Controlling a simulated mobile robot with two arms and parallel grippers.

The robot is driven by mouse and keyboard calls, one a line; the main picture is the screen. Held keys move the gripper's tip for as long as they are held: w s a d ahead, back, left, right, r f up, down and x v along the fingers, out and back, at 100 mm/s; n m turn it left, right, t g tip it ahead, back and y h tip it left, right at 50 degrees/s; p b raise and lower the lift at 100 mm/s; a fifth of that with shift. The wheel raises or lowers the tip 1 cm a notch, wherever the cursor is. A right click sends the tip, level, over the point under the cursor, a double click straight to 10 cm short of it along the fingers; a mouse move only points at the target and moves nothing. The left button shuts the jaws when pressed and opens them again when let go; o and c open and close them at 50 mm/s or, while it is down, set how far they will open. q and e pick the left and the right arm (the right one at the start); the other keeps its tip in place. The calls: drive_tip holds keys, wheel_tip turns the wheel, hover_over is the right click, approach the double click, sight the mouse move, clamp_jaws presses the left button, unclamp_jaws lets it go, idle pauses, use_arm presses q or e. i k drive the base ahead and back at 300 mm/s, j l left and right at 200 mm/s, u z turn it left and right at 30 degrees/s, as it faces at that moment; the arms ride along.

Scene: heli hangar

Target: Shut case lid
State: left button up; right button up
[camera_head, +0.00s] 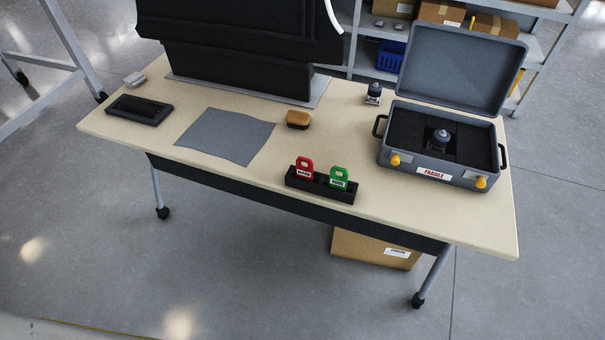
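The grey case (435,172) stands at the right end of the table, with a white FRAGILE label and two yellow latches on its front. Its lid (462,68) is open, standing up and leaning back behind the case. Inside is dark foam with a dark rounded part (440,138) in the middle slot. Black handles are on both sides of the case. Neither of my grippers is in view.
The table (240,175) holds a grey cloth (225,136), a black tray (139,109), a brush (298,119), a rack (320,186) with red and green tags, and a small part (374,93) left of the lid. A large black object (240,50) stands behind. Shelves (540,55) are at the back right.

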sight(468, 71)
drive_tip(key=z, duration=0.25)
drive_tip(key=i+l+z, duration=0.1)
drive_tip(key=l+z, duration=0.25)
drive_tip(key=i+l+z, duration=0.1)
drive_tip(key=l+z, duration=0.25)
drive_tip(key=i+l+z, duration=0.4)
drive_tip(key=l+z, duration=0.25)
drive_tip(key=i+l+z, duration=0.65)
drive_tip(key=i+u, duration=0.4)
drive_tip(key=i+l+u, duration=0.4)
drive_tip(key=i, duration=0.2)
drive_tip(key=i+j+u, duration=0.15)
drive_tip(key=i+u, duration=0.5)
drive_tip(key=u, duration=0.2)
drive_tip(key=i+u, duration=0.45)
drive_tip(key=i+l+u, duration=0.2)
drive_tip(key=u, duration=0.25)
drive_tip(key=i+l+u, duration=0.6)
drive_tip(key=u, duration=0.3)
drive_tip(key=i+l+u, duration=0.25)
drive_tip(key=u, duration=0.25)
drive_tip(key=i+l+u, duration=0.15)
drive_tip(key=l+u, duration=0.65)
drive_tip(key=u, duration=0.2)
drive_tip(key=l+u, duration=0.95)
drive_tip(key=j, duration=0.1)
